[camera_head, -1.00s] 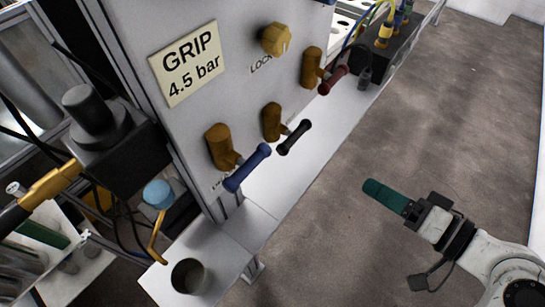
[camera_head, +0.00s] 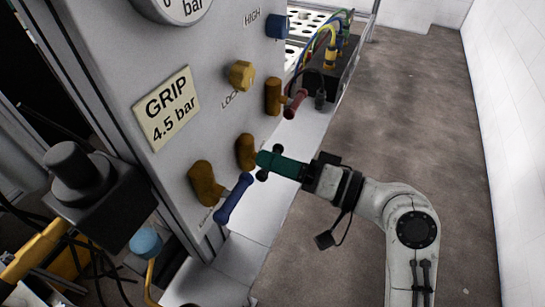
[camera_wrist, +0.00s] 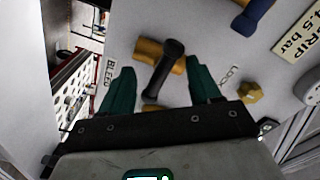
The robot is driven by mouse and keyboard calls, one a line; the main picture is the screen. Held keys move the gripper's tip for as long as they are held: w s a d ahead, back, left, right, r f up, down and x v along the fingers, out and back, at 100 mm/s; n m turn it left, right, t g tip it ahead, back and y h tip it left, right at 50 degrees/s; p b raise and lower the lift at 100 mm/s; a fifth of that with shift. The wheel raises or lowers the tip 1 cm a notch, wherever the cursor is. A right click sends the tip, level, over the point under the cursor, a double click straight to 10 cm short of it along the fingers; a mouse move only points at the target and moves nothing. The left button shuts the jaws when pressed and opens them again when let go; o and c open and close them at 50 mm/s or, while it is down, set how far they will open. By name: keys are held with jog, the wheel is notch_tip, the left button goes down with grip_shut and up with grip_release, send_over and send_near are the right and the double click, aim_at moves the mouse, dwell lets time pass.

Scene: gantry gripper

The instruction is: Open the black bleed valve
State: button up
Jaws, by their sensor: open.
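The black bleed valve is a black bar handle (camera_wrist: 168,65) on a brass body (camera_wrist: 147,50), beside a BLEED label (camera_wrist: 108,72) in the wrist view. In the head view its brass body (camera_head: 245,151) shows on the grey panel. There the black handle (camera_head: 277,149) is mostly hidden behind my fingers, with only its ends showing. My gripper (camera_head: 264,160) is open, its green fingers at the handle. In the wrist view my gripper (camera_wrist: 162,66) has one finger on each side of the handle, with a gap on both sides. I cannot tell how deep the handle sits between them.
A blue-handled valve (camera_head: 233,198) is close by at lower left. A red-handled valve (camera_head: 295,103) and a yellow knob (camera_head: 242,75) are above. A GRIP 4.5 bar sign (camera_head: 167,108) is on the panel. A white ledge (camera_head: 285,188) runs below. Open floor lies to the right.

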jog(key=shift+w+a, duration=0.2)
jog(key=shift+a, duration=0.3)
